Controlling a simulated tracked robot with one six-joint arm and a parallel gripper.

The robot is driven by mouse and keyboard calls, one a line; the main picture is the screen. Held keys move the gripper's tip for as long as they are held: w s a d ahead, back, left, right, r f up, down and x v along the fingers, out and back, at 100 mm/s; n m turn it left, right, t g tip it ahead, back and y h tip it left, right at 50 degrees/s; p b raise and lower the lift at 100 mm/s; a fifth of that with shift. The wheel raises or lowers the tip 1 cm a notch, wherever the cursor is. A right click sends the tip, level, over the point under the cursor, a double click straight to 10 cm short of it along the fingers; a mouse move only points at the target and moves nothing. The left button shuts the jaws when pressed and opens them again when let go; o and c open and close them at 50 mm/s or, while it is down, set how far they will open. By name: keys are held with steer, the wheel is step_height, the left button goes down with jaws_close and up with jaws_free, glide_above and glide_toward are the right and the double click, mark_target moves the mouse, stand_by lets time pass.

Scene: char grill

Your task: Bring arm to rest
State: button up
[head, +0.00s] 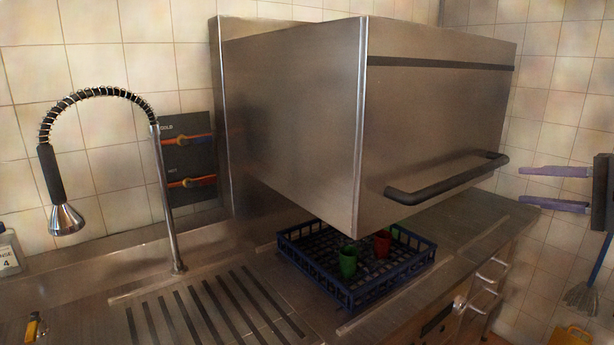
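My gripper (540,188) shows at the right edge of the head view, in front of the tiled wall. Its two purple fingers point left and stand apart, one above the other, with nothing between them. The dark gripper body (603,190) is cut off by the picture edge, and the rest of my arm is out of view. The fingers appear clear of the steel hood to their left.
A steel hood (430,120) with a black handle (445,180) stands raised over a blue rack (345,295) holding a green cup (348,262) and a red cup (382,244). A spring-hose faucet (165,200) stands left. A mop (581,297) is lower right.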

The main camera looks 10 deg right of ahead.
step_height(320, 180, down, 12)
steer(key=s+m+g+h, duration=0.2)
steer(key=g, duration=0.1)
steer(key=s+a+f+n+g+h, duration=0.2)
steer(key=s+a+f+g, duration=0.2)
steer(key=a+f, duration=0.5)
steer(key=s+a+f+n+h, duration=0.1)
steer(key=s+a+n, duration=0.3)
steer(key=a, duration=0.5)
steer(key=s+a+f+n+h, duration=0.1)
steer(key=s+a+n, duration=0.3)
steer(key=a, duration=0.5)
steer(key=s+a+f+n+g+h, duration=0.1)
steer(key=s+a+n, duration=0.3)
steer(key=a, duration=0.5)
steer(key=shift+s+a+f+n, duration=0.3)
steer(key=shift+s+f, duration=0.1)
steer(key=shift+f, duration=0.1)
